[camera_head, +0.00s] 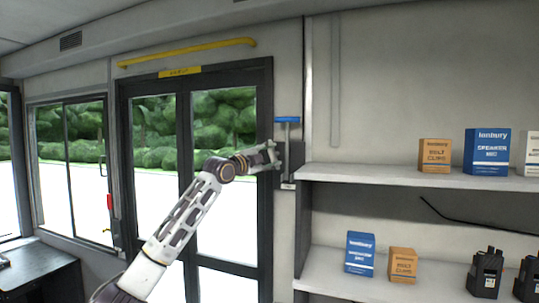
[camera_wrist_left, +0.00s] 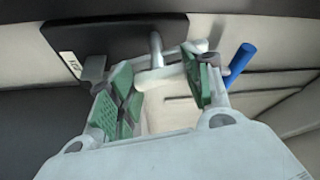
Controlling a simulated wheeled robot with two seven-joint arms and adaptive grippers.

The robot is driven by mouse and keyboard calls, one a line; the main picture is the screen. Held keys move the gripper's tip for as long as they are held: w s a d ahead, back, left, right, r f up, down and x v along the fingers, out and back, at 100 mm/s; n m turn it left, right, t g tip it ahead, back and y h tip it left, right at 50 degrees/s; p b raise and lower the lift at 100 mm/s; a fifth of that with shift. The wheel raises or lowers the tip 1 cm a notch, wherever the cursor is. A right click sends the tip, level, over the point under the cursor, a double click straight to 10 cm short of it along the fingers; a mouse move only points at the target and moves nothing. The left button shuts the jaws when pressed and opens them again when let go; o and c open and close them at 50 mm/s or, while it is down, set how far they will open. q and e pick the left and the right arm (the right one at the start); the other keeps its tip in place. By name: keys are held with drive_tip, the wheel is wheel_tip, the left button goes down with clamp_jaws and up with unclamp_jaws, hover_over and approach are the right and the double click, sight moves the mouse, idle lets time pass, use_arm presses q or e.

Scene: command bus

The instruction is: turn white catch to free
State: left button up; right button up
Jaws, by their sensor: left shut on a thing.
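The white catch (camera_wrist_left: 155,52) shows in the left wrist view as a pale post with a crosspiece in front of a dark plate (camera_wrist_left: 125,42). My left gripper (camera_wrist_left: 165,92) has its green-padded fingers on either side of the catch and is shut on it; the exact contact is partly hidden. In the head view, my left gripper (camera_head: 272,157) reaches the narrow wall strip between the door and the shelves, and hides most of the catch. A small white label (camera_wrist_left: 70,65) sits on the plate's left edge, too small to read. My right gripper is not in view.
A blue-handled lever (camera_head: 287,120) stands just above my left gripper; its blue grip (camera_wrist_left: 240,62) is close to the right finger. Shelves (camera_head: 395,174) with boxes and radios are to the right. The glazed door (camera_head: 268,110) is to the left.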

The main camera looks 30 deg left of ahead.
use_arm(q)
drive_tip(key=shift+f+m+g, duration=0.15)
drive_tip(key=shift+m+g, duration=0.45)
drive_tip(key=shift+m, duration=1.1)
drive_tip(key=o, duration=1)
drive_tip(key=shift+d, duration=0.1)
